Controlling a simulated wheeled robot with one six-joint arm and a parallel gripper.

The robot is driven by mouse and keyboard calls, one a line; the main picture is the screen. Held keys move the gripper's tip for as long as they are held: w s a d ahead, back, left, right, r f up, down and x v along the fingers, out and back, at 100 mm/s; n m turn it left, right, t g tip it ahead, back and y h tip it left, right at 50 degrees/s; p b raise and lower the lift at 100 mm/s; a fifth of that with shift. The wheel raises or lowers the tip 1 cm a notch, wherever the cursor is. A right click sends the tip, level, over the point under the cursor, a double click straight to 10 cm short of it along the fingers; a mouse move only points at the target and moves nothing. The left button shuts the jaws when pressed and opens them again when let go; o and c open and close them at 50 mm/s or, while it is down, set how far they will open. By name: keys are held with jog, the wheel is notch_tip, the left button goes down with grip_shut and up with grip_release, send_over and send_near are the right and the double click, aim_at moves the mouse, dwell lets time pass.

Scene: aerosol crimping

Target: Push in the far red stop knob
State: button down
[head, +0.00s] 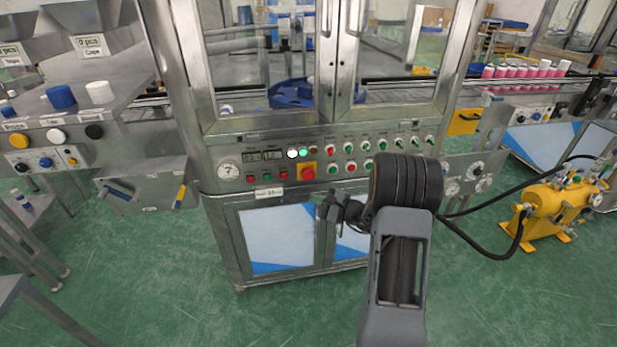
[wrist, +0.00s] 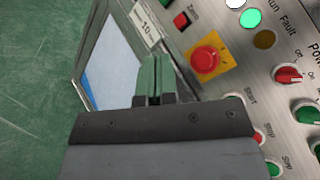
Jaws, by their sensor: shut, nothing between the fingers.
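A red mushroom-shaped stop knob (head: 307,171) sits on a yellow square plate in the lower middle of the central machine's control panel. The red knob also shows large in the wrist view (wrist: 206,58), to the right of the fingertips. My gripper (head: 328,207) is in front of the machine, a little below and to the right of the knob in the head view. In the wrist view my gripper's green fingers (wrist: 155,62) are together and empty, visibly apart from the knob. I cannot tell their exact distance from the panel.
Lamps, small buttons and several red and green switches (wrist: 288,74) crowd the panel around the knob. A gauge (head: 228,170) is at its left. Lower cabinet doors (head: 277,236) are below. A yellow tank (head: 560,208) with black hoses stands at right. Green floor (head: 160,270) is open in front.

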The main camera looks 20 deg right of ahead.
aim_at(311, 179)
jog(key=w+d, duration=0.1)
jog(key=w, duration=0.7)
jog(key=shift+d, duration=0.3)
jog(key=shift+w+d+f+b, duration=0.1)
jog(key=shift+w+b, duration=0.2)
jog(key=shift+b, duration=0.1)
dwell(1.7)
jog(key=shift+w, duration=0.2)
jog(key=shift+w+d+b, duration=0.1)
jog(key=shift+w+b, duration=0.25)
jog(key=shift+w, duration=0.05)
dwell(0.7)
jog(key=shift+s, duration=0.15)
jog(key=shift+s+b, duration=0.3)
jog(key=shift+s, duration=0.35)
jog(key=shift+s+a+b, duration=0.15)
jog(key=shift+s+a, duration=0.05)
jog(key=shift+s, duration=0.6)
jog(key=shift+s+a+b, duration=0.15)
jog(key=shift+s+a, duration=0.1)
jog(key=shift+s, duration=0.6)
jog(key=shift+s+a+b, duration=0.15)
jog(key=shift+s+a, duration=0.05)
jog(key=shift+s, duration=0.6)
